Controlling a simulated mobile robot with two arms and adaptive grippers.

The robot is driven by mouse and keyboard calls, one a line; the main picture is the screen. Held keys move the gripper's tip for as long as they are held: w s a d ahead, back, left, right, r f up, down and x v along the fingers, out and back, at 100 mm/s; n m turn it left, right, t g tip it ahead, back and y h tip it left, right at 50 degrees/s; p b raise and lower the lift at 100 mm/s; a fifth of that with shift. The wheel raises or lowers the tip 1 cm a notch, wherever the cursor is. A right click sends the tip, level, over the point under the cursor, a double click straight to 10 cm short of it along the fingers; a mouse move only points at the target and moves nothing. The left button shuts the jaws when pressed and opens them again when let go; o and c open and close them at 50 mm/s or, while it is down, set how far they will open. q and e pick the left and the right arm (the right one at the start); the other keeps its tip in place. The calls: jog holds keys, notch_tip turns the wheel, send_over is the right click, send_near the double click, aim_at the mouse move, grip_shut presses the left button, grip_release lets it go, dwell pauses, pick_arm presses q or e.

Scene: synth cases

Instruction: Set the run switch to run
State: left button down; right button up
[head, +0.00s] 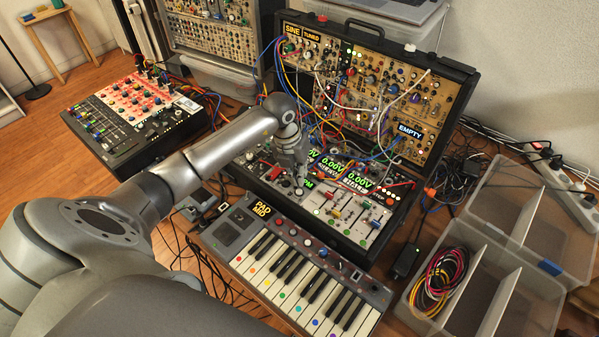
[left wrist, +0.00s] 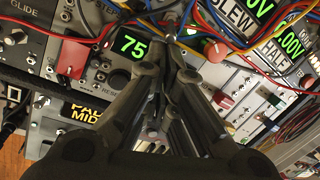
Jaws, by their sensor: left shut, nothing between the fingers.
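The synth case (head: 365,258) stands open, with a lower panel of modules. My left gripper (head: 299,188) reaches down to this panel's front left part, by a green display partly hidden behind it. In the left wrist view my left gripper (left wrist: 172,52) is shut and empty, its tips close over the panel beside a module whose green display (left wrist: 131,46) reads 75. Lettering on that module is partly covered by the fingers. I cannot make out the run switch or its position; it may be hidden by the fingers. My right gripper is not in view.
Patch cables (head: 380,160) hang over the case, some close to my fingers. A keyboard (head: 300,270) with a PAD MID label lies in front. A mixer (head: 135,115) is at left. A clear divided bin (head: 485,290) with coiled cables stands at right.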

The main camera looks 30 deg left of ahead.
pick_arm(q)
jog(key=shift+w+r+g, duration=0.25)
jog(key=shift+g, duration=0.35)
jog(key=shift+w+r, duration=0.15)
jog(key=shift+r, duration=0.05)
jog(key=shift+w+r, duration=0.3)
jog(key=shift+w, duration=0.35)
jog(key=shift+d, duration=0.1)
jog(key=shift+s+r, duration=0.1)
jog(key=shift+r+p, duration=0.45)
jog(key=shift+r, duration=0.3)
